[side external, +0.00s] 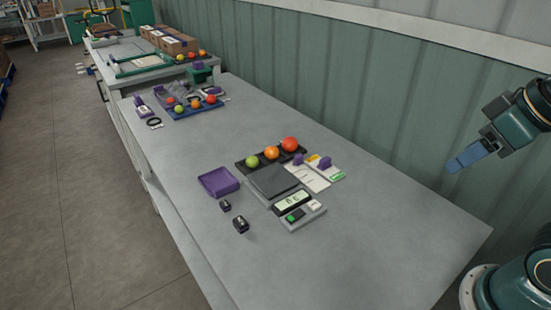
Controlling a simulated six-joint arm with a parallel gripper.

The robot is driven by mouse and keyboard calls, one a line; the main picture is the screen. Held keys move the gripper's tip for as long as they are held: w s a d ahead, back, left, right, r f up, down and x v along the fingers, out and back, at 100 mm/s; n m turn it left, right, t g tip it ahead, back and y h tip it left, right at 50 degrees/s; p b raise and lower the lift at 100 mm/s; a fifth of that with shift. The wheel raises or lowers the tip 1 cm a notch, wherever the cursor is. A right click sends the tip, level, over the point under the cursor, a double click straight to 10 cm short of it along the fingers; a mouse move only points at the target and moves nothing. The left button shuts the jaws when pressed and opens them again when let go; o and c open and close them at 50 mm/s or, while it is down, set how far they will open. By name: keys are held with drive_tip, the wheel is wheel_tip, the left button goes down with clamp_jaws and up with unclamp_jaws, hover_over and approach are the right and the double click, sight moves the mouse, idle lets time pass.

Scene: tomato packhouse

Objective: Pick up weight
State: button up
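Two small dark blocks with pale markings, which look like the weights, stand on the grey table (380,235). The smaller weight (225,205) is just in front of a purple tray (219,181). The larger weight (240,224) is a little nearer the camera, left of the scale display. My gripper (462,160) is at the right, in the air and well away from both weights. Its blue fingers show from the side, and I cannot tell whether they are apart. Nothing is visibly held.
A scale with a dark plate (273,181) and a display unit (293,206) stands mid-table. Behind it are a black tray (244,167) with three tomatoes and a white card (309,178). The right part of the table is clear, beside a green wall (390,90).

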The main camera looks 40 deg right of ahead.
idle(0.3)
drive_tip(key=w+a+n+g+y, duration=0.1)
drive_tip(key=w+a+n, duration=0.35)
drive_tip(key=w, duration=0.65)
drive_tip(key=w+a+n+g+y, duration=0.15)
drive_tip(key=w+a+n, duration=0.3)
drive_tip(key=w, duration=0.55)
drive_tip(key=w+a+f+n+g+y, duration=0.1)
drive_tip(key=w+a+f+n, duration=0.3)
drive_tip(key=w+f, duration=0.3)
drive_tip(key=w+a+f+n+g+y, duration=0.1)
drive_tip(key=w+a+f+n+g, duration=0.1)
drive_tip(key=w+a+f+n, duration=0.2)
drive_tip(key=w+f+n, duration=0.1)
drive_tip(key=w+f, duration=0.2)
drive_tip(key=f, duration=0.3)
drive_tip(key=shift+a+f, duration=0.25)
drive_tip(key=shift+f, duration=0.1)
drive_tip(key=shift+f, duration=0.1)
hover_over(241, 224)
drive_tip(key=d, duration=0.3)
drive_tip(key=shift+w+f, duration=0.2)
drive_tip(key=shift+f, duration=1.75)
drive_tip(key=shift+w+f, duration=0.2)
drive_tip(key=shift+f, duration=1.75)
